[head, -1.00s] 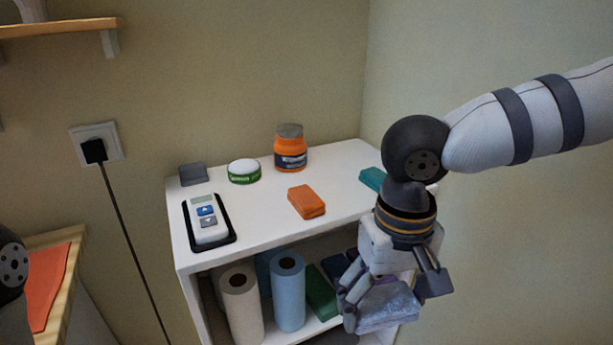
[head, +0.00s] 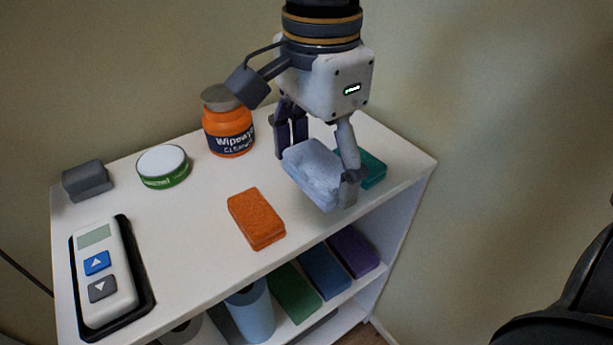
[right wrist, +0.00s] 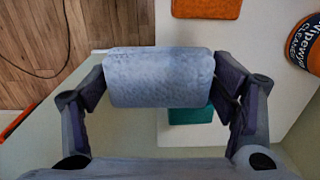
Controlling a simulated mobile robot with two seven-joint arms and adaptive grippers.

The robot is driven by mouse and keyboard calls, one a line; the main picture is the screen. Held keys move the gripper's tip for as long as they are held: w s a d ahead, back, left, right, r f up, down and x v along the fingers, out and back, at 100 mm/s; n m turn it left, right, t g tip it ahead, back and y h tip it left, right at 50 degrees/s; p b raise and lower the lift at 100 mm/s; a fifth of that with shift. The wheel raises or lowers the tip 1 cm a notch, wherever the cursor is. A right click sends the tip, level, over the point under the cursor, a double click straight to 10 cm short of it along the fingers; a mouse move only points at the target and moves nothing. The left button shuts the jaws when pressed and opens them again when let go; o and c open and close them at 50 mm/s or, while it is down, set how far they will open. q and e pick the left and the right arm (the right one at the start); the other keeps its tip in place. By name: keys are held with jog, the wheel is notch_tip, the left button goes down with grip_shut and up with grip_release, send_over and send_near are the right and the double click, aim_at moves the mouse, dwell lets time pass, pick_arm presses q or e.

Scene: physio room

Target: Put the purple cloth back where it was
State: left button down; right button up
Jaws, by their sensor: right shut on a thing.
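My right gripper (head: 320,155) is shut on a pale blue-grey folded cloth (head: 315,175), held tilted above the right part of the white shelf's top (head: 195,215). In the right wrist view the pale cloth (right wrist: 160,77) sits between both fingers. A purple folded cloth (head: 353,250) lies on the lower shelf at the right end of a row, beside a blue one (head: 323,270) and a green one (head: 292,293). On the top, an orange cloth (head: 256,218) lies left of the gripper and a teal cloth (head: 372,169) lies partly hidden behind the held cloth. My left gripper is not in view.
An orange wipes tub (head: 229,130) stands close to the left of the gripper. A green-and-white tin (head: 163,167), a dark grey block (head: 87,180) and a handset (head: 104,275) in a black tray are further left. Paper rolls (head: 252,312) stand below. The top's front right is bare.

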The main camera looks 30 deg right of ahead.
jog(key=w+d+f, duration=0.1)
jog(key=w+f, duration=0.1)
jog(key=w+d+f, duration=0.1)
jog(key=w+f, duration=0.1)
jog(key=w+d+f, duration=0.1)
jog(key=w+f, duration=0.1)
jog(key=f, duration=0.1)
jog(key=shift+w+d, duration=0.1)
jog(key=shift+w, duration=0.2)
jog(key=shift+f, duration=1.55)
jog(key=shift+f, duration=0.1)
jog(key=o, duration=1.1)
jog(key=shift+w, duration=0.1)
notch_tip(320, 180, up, 12)
